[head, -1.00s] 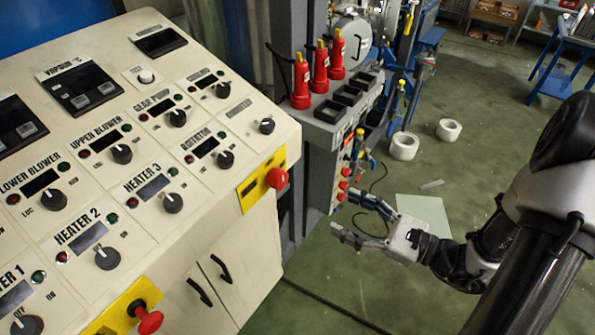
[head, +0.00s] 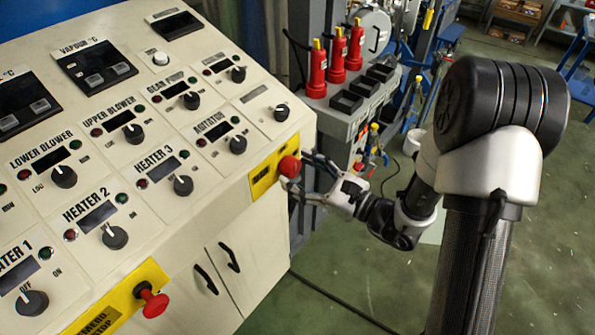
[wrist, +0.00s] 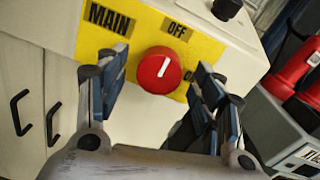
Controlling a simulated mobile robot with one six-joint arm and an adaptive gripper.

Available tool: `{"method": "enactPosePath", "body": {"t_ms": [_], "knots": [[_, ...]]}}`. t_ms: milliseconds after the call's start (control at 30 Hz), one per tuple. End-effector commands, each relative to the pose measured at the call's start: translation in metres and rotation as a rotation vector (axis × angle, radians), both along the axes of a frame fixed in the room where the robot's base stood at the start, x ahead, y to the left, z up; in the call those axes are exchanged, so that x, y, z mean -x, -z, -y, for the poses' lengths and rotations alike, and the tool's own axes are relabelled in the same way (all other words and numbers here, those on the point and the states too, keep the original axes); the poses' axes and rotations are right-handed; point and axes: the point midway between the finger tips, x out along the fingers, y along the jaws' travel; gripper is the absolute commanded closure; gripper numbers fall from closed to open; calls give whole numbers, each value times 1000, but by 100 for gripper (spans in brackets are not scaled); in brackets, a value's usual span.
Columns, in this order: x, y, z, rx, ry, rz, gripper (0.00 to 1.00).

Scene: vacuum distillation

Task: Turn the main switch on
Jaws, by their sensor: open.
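The main switch is a red round knob (head: 289,167) on a yellow plate (head: 262,180) at the panel's right front corner. In the wrist view the knob (wrist: 160,70) has a white mark tilted slightly right of upright. The plate reads MAIN at left and OFF above, with a partly hidden label at right. My gripper (head: 296,169) is open, with its fingers on either side of the knob. In the wrist view the gripper (wrist: 158,85) has one finger left and one right of the knob, with gaps to both. Whether the fingertips reach its depth is unclear.
The control panel (head: 130,215) carries several black knobs. A red emergency stop button (head: 154,303) sits at its lower front. Red bottles (head: 337,55) stand on a grey unit to the right. Cabinet handles (head: 229,256) are below. The floor at right is open.

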Motion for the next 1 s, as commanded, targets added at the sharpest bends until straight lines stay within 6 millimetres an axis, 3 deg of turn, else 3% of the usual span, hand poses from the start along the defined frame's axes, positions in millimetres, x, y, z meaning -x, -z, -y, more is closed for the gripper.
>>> {"method": "enactPosePath", "body": {"t_ms": [433, 1000], "knots": [[-7, -1, -9, 0, 0, 1, 39], [-6, 0, -9, -1, 0, 1, 77]]}}
